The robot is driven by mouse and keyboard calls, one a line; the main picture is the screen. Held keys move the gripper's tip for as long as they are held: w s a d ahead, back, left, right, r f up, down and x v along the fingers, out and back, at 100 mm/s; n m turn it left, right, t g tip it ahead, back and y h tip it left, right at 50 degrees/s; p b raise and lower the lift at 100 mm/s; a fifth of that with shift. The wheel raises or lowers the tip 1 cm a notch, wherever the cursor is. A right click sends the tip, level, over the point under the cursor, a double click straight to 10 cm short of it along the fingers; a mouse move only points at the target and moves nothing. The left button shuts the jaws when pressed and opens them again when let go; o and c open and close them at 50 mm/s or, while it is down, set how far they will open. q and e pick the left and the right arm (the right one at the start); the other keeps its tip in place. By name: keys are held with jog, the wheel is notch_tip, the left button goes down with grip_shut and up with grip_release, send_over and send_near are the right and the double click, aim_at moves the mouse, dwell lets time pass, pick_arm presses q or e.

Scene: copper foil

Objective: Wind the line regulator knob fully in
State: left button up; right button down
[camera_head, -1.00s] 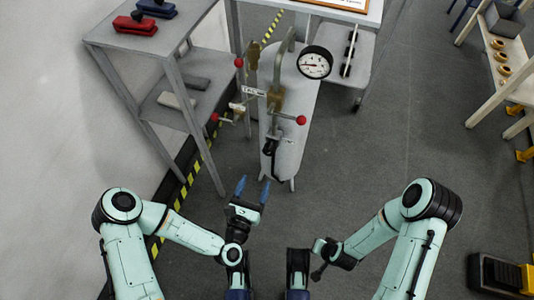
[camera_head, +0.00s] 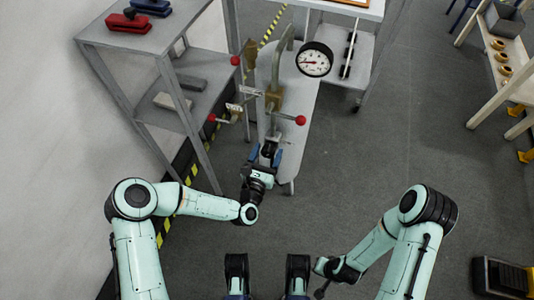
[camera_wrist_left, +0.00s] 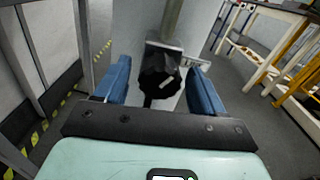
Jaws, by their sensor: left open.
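The black line regulator knob (camera_wrist_left: 158,84) is at the lower end of a metal fitting on the grey cylinder (camera_head: 297,120). A white mark shows on its face. In the head view the knob (camera_head: 270,146) is partly hidden by my gripper. My left gripper (camera_head: 265,157) is open, with its blue fingers on either side of the knob. In the left wrist view a gap shows between the knob and each finger. My right gripper (camera_head: 322,280) is low beside my base; its fingers cannot be made out.

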pick_arm(q)
jog(key=c, duration=1)
jog(key=shift+c, duration=0.2)
